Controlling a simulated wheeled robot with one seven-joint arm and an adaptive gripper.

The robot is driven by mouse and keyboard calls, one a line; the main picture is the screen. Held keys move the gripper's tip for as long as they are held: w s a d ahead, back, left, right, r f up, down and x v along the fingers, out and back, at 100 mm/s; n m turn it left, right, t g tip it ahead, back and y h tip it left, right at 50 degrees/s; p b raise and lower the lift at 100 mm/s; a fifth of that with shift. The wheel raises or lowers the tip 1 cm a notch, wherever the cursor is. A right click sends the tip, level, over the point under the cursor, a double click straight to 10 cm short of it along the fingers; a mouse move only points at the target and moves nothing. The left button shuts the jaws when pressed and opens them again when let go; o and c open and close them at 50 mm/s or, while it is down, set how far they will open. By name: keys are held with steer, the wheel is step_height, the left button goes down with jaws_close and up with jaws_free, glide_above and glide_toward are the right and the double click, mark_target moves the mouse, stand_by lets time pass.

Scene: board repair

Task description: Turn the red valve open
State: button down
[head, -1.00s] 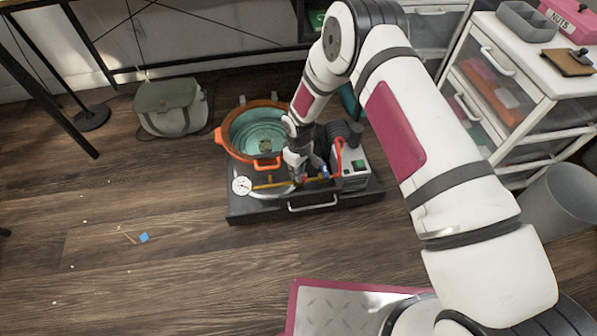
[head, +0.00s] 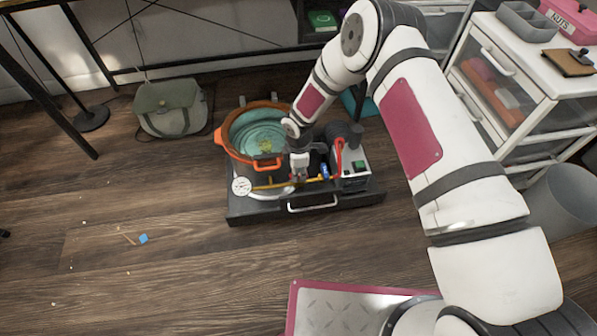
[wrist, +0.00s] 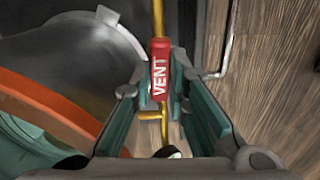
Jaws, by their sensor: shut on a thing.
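The red valve handle (wrist: 160,72), lettered VENT, sits on a thin brass pipe (wrist: 157,18) in the wrist view. It lies lengthwise along the pipe in that view. My gripper (wrist: 158,62) is shut on the handle, with a green-padded finger on each side. In the head view my gripper (head: 299,172) reaches down to the brass pipe (head: 270,186) at the front of the machine. The handle is mostly hidden by my gripper there.
An orange-rimmed pot (head: 233,149) stands left of my gripper, close by. A white gauge (head: 241,186) is at the pipe's left end. A grey pump unit (head: 352,170) with a red hose (head: 338,157) stands to the right. Open floor lies in front.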

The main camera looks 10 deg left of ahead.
steer(key=shift+n, duration=0.5)
steer(key=c, duration=1.6)
jaws_free()
steer(key=shift+o, duration=0.2)
steer(key=shift+r, duration=0.1)
step_height(320, 180, up, 12)
